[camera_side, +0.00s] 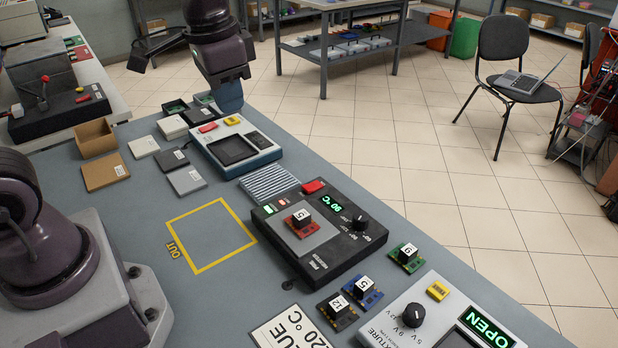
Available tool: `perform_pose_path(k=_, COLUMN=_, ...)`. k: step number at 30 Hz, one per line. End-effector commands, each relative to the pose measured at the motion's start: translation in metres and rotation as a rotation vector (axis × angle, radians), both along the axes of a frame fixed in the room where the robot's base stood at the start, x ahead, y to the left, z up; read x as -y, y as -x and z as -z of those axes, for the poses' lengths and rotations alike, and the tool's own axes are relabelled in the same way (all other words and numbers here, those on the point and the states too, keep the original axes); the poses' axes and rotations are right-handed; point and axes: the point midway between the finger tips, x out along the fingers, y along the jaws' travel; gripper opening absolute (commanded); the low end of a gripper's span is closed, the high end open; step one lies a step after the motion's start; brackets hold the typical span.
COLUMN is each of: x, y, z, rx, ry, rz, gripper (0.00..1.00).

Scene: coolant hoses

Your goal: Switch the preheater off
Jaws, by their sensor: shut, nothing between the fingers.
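The preheater (325,234) is a black box on the grey bench, right of the yellow outline. Its display (351,211) is lit green and reads 90 °C. A red switch (313,186) sits at its back edge, and a black knob (360,222) on its right side. Small lit indicators show at its back left. My gripper (229,105) is shut and empty at the far end of the bench, well apart from the preheater. Its tips are not clear.
A blue-and-white device (235,146) with a red and a yellow button stands behind the preheater, beyond a striped pad (269,182). Several numbered boards and a fixture (440,325) reading OPEN lie in front. The yellow OUT square (212,236) is empty.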

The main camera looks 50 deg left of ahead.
Motion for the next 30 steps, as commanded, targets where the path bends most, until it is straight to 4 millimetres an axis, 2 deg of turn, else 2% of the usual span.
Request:
perform_pose_path(k=3, x=-0.004, y=-0.032, z=0.018, rx=-0.069, ry=-0.007, rz=0.110, gripper=0.00)
perform_pose_path(k=11, x=-0.013, y=-0.096, z=0.066, rx=-0.189, ry=0.002, rz=0.424, gripper=0.00)
perform_pose_path(k=19, x=-0.024, y=-0.157, z=0.126, rx=-0.259, ry=0.044, rz=0.894, gripper=0.00)
perform_pose_path(k=21, x=-0.026, y=-0.170, z=0.131, rx=-0.253, ry=0.046, rz=1.032, gripper=0.00)
perform_pose_path(k=24, x=-0.027, y=-0.185, z=0.121, rx=-0.225, ry=0.025, rz=1.197, gripper=0.00)
perform_pose_path(k=30, x=-0.029, y=-0.186, z=0.113, rx=-0.222, ry=0.020, rz=1.389, gripper=0.00)
